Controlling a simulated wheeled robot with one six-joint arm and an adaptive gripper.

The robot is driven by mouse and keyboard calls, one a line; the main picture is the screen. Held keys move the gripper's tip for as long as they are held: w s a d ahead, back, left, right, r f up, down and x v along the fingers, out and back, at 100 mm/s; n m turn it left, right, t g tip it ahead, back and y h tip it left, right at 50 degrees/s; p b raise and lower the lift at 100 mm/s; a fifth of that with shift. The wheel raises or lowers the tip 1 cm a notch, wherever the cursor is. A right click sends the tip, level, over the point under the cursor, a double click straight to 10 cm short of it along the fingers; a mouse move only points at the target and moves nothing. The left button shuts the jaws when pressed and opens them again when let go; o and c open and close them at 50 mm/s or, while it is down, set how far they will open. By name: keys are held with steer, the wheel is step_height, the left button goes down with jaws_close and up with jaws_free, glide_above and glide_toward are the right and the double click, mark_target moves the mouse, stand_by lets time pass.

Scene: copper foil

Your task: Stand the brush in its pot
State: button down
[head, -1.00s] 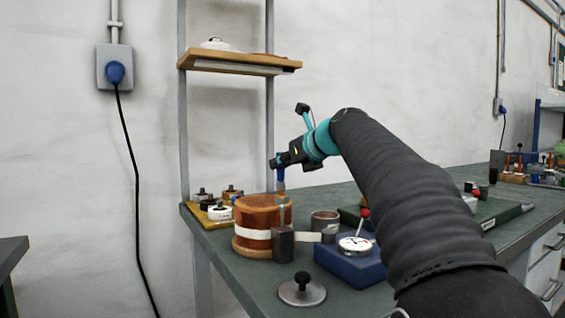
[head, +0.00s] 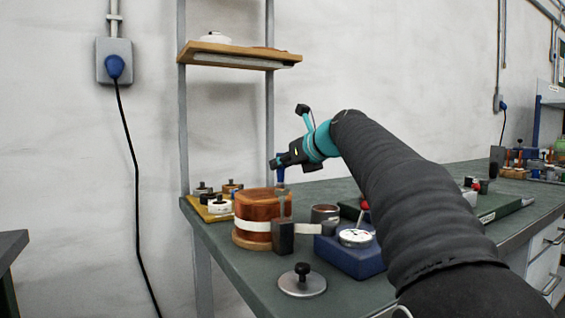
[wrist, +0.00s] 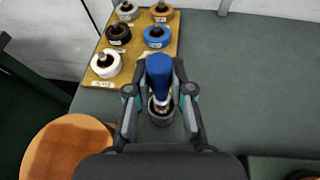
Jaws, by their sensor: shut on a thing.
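My gripper (wrist: 160,100) is shut on the brush. The brush has a thick blue handle (wrist: 159,69) and a pale metal ferrule below it, between the fingers. The dark round pot (wrist: 161,117) shows directly under the brush in the wrist view, its rim around the lower end in the picture; I cannot tell how deep the tip is. The brush's lower end and the pot are not clear there.
The wood-brown roll (head: 259,207) with a white band stands close by, a dark block (head: 283,238) in front. A yellow board (wrist: 103,76) of small spools lies beyond. A grey cup (head: 325,212) and blue dial gauge (head: 350,254) stand right. Bench at wrist-view right is clear.

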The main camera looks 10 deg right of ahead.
steer(key=c, duration=0.6)
jaws_free()
steer(key=shift+r+p, duration=1)
steer(key=shift+p, duration=0.3)
stand_by(0.7)
step_height(320, 180, up, 3)
steer(key=p, duration=0.3)
steer(key=shift+r+p, duration=0.9)
steer(key=shift+r, duration=1.1)
